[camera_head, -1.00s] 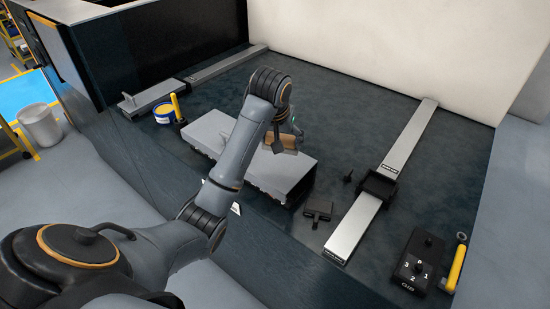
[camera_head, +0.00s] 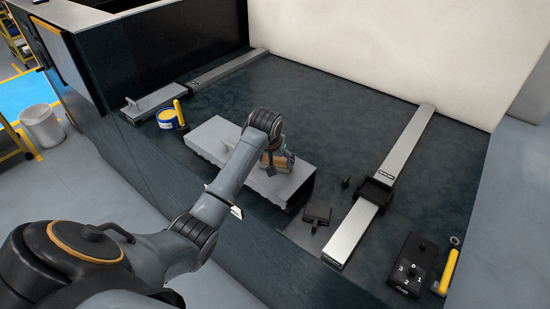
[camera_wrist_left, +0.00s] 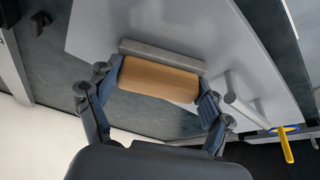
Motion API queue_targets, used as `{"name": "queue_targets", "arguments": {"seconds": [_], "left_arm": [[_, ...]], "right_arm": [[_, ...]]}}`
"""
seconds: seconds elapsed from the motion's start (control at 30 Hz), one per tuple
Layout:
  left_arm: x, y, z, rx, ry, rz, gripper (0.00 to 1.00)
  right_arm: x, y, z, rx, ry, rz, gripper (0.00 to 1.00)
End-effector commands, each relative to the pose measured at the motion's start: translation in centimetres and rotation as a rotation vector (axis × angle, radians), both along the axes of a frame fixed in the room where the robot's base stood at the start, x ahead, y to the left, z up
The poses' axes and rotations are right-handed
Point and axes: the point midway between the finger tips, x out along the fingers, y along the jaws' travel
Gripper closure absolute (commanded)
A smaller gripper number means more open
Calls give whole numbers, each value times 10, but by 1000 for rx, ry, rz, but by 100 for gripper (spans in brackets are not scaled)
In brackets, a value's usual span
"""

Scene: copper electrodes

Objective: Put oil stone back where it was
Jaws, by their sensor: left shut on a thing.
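The oil stone (camera_head: 276,160) shows as a tan wooden block in the head view, partly hidden by my wrist. In the left wrist view the tan block (camera_wrist_left: 158,80) sits against a narrow grey strip (camera_wrist_left: 165,56). My left gripper (camera_wrist_left: 157,92) is shut on the tan block, one finger at each end. In the head view my left gripper (camera_head: 275,158) is over the right half of a large light-grey slab. I cannot tell whether the stone touches the slab. My right gripper is out of view.
The grey slab (camera_head: 212,133) lies near the table's front edge. A yellow and blue can (camera_head: 166,118) with a yellow-handled tool (camera_head: 179,110) stands at its left. A metal rail (camera_head: 352,232) and a black control box (camera_head: 418,262) are at right.

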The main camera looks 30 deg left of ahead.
Motion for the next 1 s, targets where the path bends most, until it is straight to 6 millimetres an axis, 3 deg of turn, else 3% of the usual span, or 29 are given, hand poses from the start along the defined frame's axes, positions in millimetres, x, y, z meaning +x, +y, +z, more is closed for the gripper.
{"name": "queue_targets", "arguments": {"seconds": [0.1, 0.13, 0.2, 0.23, 0.7, 0.87, 1.0], "left_arm": [[0, 0, -2, 1, -2, 0, 45], [0, 0, -2, 0, -1, 0, 16], [0, 0, -2, 0, -1, 0, 2], [0, 0, -2, 0, -1, 0, 0], [-1, 0, 4, 1, -3, 0, 0], [-9, -2, 24, 3, -6, 0, 0], [-20, -7, 54, 2, -8, -1, 0]], "right_arm": [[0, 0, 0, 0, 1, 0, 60], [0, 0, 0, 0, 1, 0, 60], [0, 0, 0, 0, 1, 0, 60], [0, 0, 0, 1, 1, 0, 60], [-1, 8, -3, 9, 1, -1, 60], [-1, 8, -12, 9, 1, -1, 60], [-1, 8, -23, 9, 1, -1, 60]]}}
